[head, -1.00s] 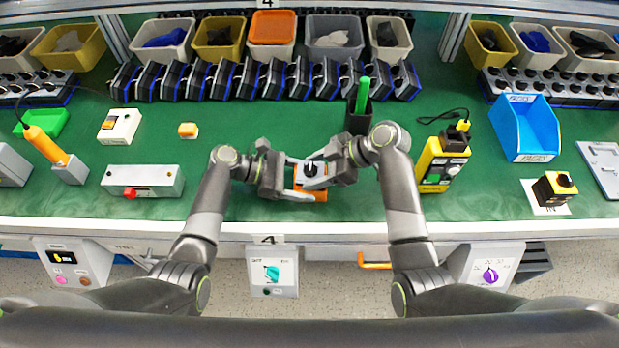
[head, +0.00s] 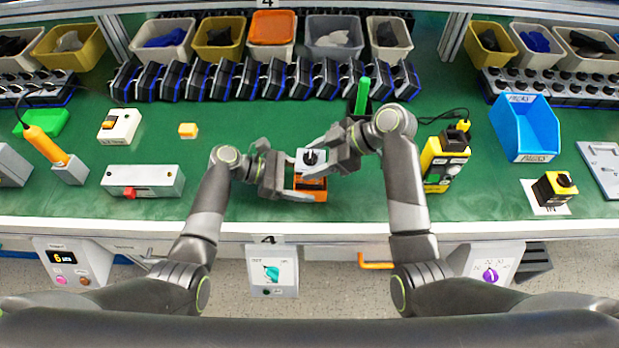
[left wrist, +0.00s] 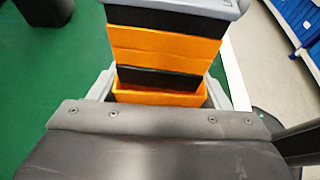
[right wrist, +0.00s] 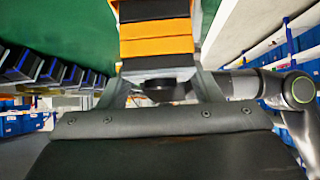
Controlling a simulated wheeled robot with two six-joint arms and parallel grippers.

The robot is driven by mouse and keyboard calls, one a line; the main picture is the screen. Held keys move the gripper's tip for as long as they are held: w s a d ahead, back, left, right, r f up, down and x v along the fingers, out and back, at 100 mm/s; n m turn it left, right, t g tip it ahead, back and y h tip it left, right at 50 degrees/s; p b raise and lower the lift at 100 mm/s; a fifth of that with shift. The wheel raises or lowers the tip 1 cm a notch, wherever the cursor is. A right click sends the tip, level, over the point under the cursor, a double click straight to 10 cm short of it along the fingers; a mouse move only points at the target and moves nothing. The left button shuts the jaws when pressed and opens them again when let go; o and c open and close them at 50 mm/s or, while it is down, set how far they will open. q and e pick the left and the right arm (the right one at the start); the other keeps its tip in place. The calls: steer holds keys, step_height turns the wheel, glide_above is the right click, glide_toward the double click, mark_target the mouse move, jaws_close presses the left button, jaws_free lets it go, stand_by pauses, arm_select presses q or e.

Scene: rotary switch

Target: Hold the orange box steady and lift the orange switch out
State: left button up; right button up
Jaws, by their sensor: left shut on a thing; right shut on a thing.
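The orange box (head: 311,184) is at the front middle of the bench. My left gripper (head: 300,190) is shut on it; the box's orange rim (left wrist: 158,97) shows between the fingers in the left wrist view. The orange switch, with a light top plate and black knob (head: 312,157), stands above the box. Its orange body with black bands (left wrist: 160,50) is largely exposed over the rim; I cannot tell whether its lower end is fully clear. My right gripper (head: 320,160) is shut on the switch from above. The banded body (right wrist: 157,37) also shows in the right wrist view.
A dark holder with a green stick (head: 362,95) stands behind my right gripper. A yellow-black device (head: 445,160) is to the right, and a grey box with a red switch (head: 142,181) to the left. Bench around the orange box is mostly clear.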

mark_target(308, 153)
steer(key=shift+r, duration=1.6)
arm_select(q)
steer(key=o, duration=1.1)
steer(key=shift+a, duration=0.1)
